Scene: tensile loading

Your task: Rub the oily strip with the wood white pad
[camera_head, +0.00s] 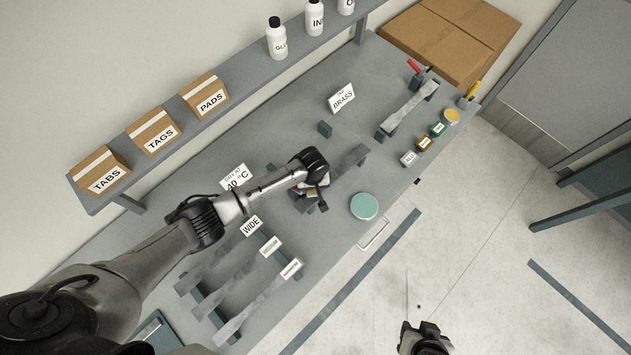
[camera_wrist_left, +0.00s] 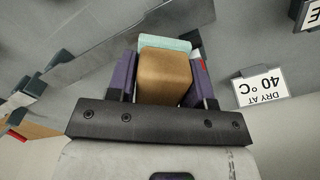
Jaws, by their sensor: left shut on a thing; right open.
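My left gripper (camera_head: 312,190) is shut on a wood block pad (camera_wrist_left: 165,75). In the left wrist view the block is brown, with a pale bluish-white layer on its far side, between the two fingers. A grey metal strip (camera_head: 348,163) lies under and beside this gripper, on dark supports; it also shows in the left wrist view (camera_wrist_left: 105,48). Whether the pad touches the strip, I cannot tell. Oil on the strip cannot be made out. My right gripper (camera_head: 422,331) is open and empty at the bottom of the head view, over the floor.
Several strips (camera_head: 245,292) lie on a rack at the front left, one tagged WIDE. Another strip (camera_head: 408,107) rests on supports at the right, near small labelled jars (camera_head: 424,144). A round teal-topped dish (camera_head: 364,206) sits by the front edge. Signs read BRASS (camera_head: 342,98) and 40 °C (camera_head: 236,179).

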